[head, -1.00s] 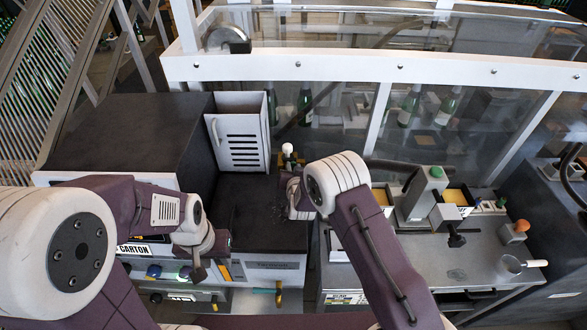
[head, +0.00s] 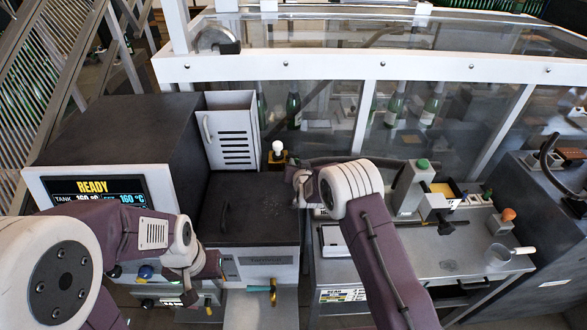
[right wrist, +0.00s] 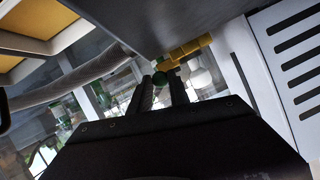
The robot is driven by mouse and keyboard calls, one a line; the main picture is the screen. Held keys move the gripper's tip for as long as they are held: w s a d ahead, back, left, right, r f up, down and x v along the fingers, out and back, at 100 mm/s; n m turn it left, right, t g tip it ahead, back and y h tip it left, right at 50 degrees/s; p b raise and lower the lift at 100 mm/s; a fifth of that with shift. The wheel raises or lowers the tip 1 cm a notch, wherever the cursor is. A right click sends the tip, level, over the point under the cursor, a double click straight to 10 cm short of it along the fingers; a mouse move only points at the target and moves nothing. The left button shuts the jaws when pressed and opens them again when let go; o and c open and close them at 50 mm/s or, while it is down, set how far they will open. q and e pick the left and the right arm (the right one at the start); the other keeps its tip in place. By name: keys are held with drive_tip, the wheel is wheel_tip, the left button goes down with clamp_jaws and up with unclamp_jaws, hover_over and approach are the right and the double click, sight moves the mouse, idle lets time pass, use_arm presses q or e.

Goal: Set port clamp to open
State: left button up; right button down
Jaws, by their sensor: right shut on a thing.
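A yellow fitting with a white ball knob (head: 278,149), which looks like the port clamp, stands behind the dark machine top. In the right wrist view, the yellow fitting (right wrist: 186,50) lies just beyond my fingertips, with the white ball beside it. My right gripper (right wrist: 160,80) is shut on a small dark green round part next to the yellow fitting. In the head view its fingers are mostly hidden by my wrist. I cannot tell if the clamp is open or closed. My left gripper (head: 190,289) hangs before the left machine's front, apart from the clamp; its jaws are unclear.
A dark-topped machine (head: 250,212) and a white slotted panel (head: 230,135) stand left of the clamp. A glass guard with a white frame (head: 370,66) rises behind. The steel bench (head: 450,265) at right carries a green-capped post (head: 414,185) and a cup (head: 497,257).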

drive_tip(key=c, duration=1.2)
unclamp_jaws()
drive_tip(key=shift+d, duration=0.2)
drive_tip(key=shift+s+r+b, duration=0.15)
drive_tip(key=shift+s+b, duration=0.15)
drive_tip(key=shift+s, duration=0.2)
use_arm(q)
drive_tip(key=f+b, duration=0.3)
drive_tip(key=shift+s+d+f, duration=0.1)
drive_tip(key=shift+d+f, duration=0.1)
drive_tip(key=shift+f, duration=0.05)
use_arm(e)
drive_tip(key=v, duration=0.8)
drive_tip(key=shift+s, duration=0.2)
drive_tip(key=shift+d+r, duration=0.1)
drive_tip(key=shift+d, duration=0.1)
drive_tip(key=shift+d, duration=0.1)
